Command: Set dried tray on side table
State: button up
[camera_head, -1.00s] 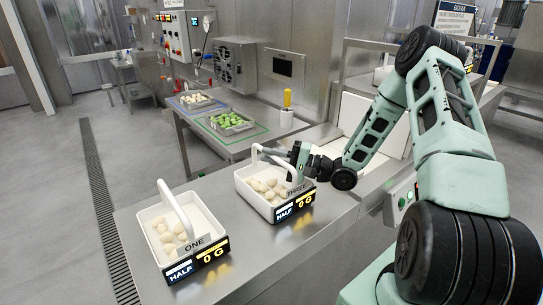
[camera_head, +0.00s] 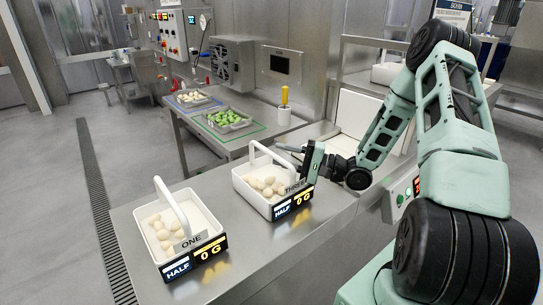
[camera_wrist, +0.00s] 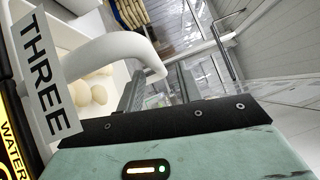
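A white handled tray labelled THREE (camera_head: 240,183) stands on the steel counter (camera_head: 262,255) and holds pale round pasta pieces. Its front display reads HALF and 0 G. A similar tray labelled ONE (camera_head: 141,222) stands to its left, nearer the front. My gripper (camera_head: 284,149) is at the back right of tray THREE, near its handle. In the wrist view the gripper (camera_wrist: 158,92) shows two fingers apart, with the end of the white handle (camera_wrist: 125,44) close to them. I see no tray lifted. Whether the fingers touch the handle is unclear.
A steel table (camera_head: 172,108) behind has blue and green outlines, with a tray of pale pieces (camera_head: 193,98) and a tray of green pieces (camera_head: 228,119). The counter's front right is clear.

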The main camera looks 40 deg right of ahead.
jog(key=r+b+v, duration=0.1)
jog(key=v, duration=0.6)
jog(key=shift+s+d+f, duration=0.2)
jog(key=shift+s+f, duration=0.1)
jog(key=shift+f, duration=0.25)
